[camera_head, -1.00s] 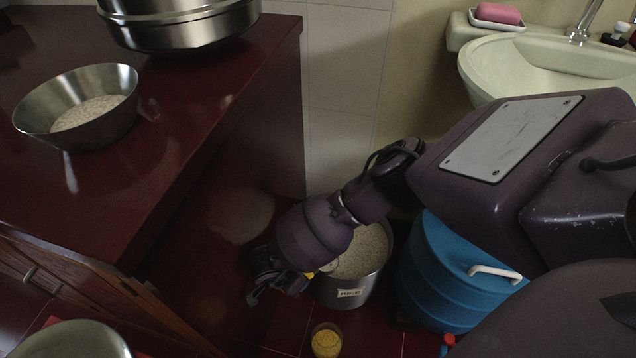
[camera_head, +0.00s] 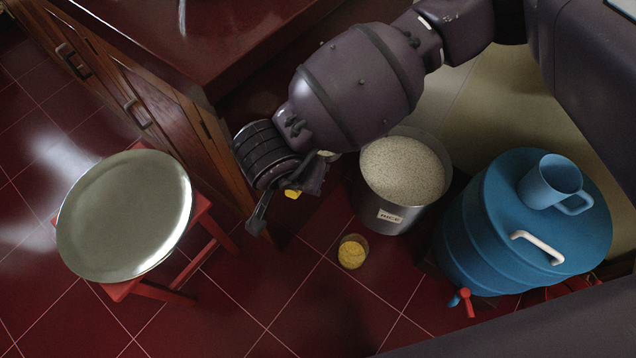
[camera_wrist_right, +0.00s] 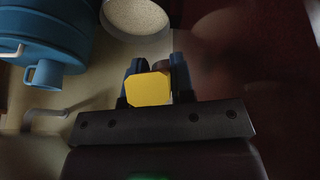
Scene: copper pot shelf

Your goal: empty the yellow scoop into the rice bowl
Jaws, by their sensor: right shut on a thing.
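My right gripper (camera_head: 288,190) is shut on the yellow scoop (camera_head: 293,193), of which only a small yellow piece shows. In the right wrist view, the flat yellow end of the scoop (camera_wrist_right: 148,89) sits between the fingers of my gripper (camera_wrist_right: 158,76). The rest of the scoop is hidden, and I cannot tell what it holds. The gripper hangs beside the counter, left of a grey metal pot labelled RICE (camera_head: 390,217), which is full of pale grains. The metal rice bowl on the counter is out of view now. My left gripper is not in view.
A small cup of yellow grains (camera_head: 352,252) stands on the tiled floor. A blue drum (camera_head: 470,240) carries a blue mug (camera_head: 548,182). A round steel plate (camera_head: 125,215) lies on a red stool (camera_head: 205,245). The dark red counter (camera_head: 235,35) is at the upper left.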

